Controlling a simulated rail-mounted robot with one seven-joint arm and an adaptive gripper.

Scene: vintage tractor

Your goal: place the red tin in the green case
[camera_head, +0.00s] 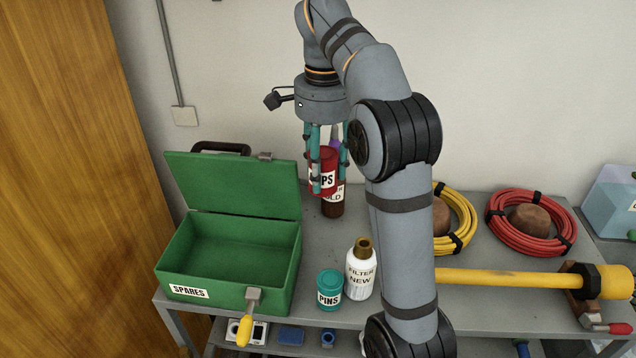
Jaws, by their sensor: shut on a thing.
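The red tin (328,161) has a white label ending in "PS". My gripper (328,185) points down and is shut on the red tin, with its teal fingers on either side. The tin is upright, in front of a brown bottle, and looks raised above the table. The green case (179,287) stands open to the left, its lid (235,180) tilted back. It has a "SPARES" label on its front, and the inside that shows is empty. My gripper is to the right of the case, close to the lid's right edge.
A brown bottle (333,208) stands behind the red tin. A teal "PINS" tin (329,290) and a white "FILTER NEW" bottle (360,275) stand right of the case. Yellow (463,225) and red (497,233) coiled hoses lie at right. A yellow bar (500,277) crosses the table.

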